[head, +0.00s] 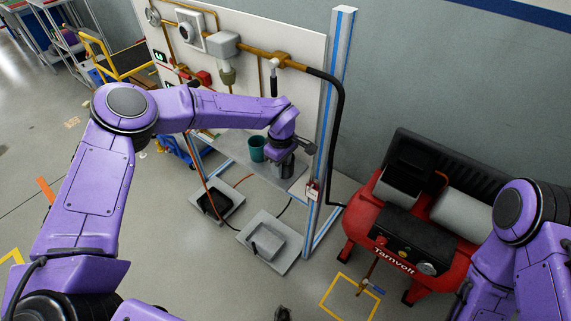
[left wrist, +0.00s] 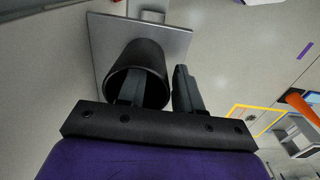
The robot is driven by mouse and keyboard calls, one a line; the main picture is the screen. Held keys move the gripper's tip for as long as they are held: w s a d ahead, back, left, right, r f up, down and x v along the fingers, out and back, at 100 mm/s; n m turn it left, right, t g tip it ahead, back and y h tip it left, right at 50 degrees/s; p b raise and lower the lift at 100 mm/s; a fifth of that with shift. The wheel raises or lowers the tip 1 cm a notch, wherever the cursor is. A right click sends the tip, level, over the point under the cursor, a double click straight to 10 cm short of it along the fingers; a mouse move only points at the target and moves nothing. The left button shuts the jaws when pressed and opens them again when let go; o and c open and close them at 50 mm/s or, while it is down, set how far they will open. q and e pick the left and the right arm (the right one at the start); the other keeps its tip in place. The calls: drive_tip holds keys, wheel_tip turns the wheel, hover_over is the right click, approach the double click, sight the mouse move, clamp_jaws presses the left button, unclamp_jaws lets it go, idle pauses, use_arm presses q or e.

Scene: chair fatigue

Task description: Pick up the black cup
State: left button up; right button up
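The black cup (left wrist: 156,58) shows in the left wrist view with its open mouth toward the camera, in front of a grey board. My left gripper (left wrist: 158,76) is open across the cup's wall. One finger reaches inside the mouth and the other stands outside, to the right, with a small gap to the wall. In the head view my left gripper (head: 283,152) points down at the grey shelf; a dark cup-like shape is below it, largely covered by the gripper. My right gripper is not in view; only part of the right arm shows.
A teal cup (head: 256,149) stands on the shelf (head: 247,171) just left of my left gripper. A blue-edged post (head: 331,90) and black hose are close on the right. A red compressor (head: 405,240) stands further right. Grey trays (head: 268,243) lie below.

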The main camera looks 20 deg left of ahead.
use_arm(q)
drive_tip(key=shift+w+a+f, duration=0.1)
drive_tip(key=shift+w+f, duration=0.05)
drive_tip(key=shift+f, duration=0.4)
drive_tip(key=shift+w+a+f, duration=0.1)
drive_tip(key=shift+f, duration=0.4)
drive_tip(key=shift+s+r, duration=0.2)
drive_tip(key=shift+s, duration=0.15)
drive_tip(key=c, duration=0.4)
drive_tip(key=shift+w, duration=0.1)
clamp_jaws()
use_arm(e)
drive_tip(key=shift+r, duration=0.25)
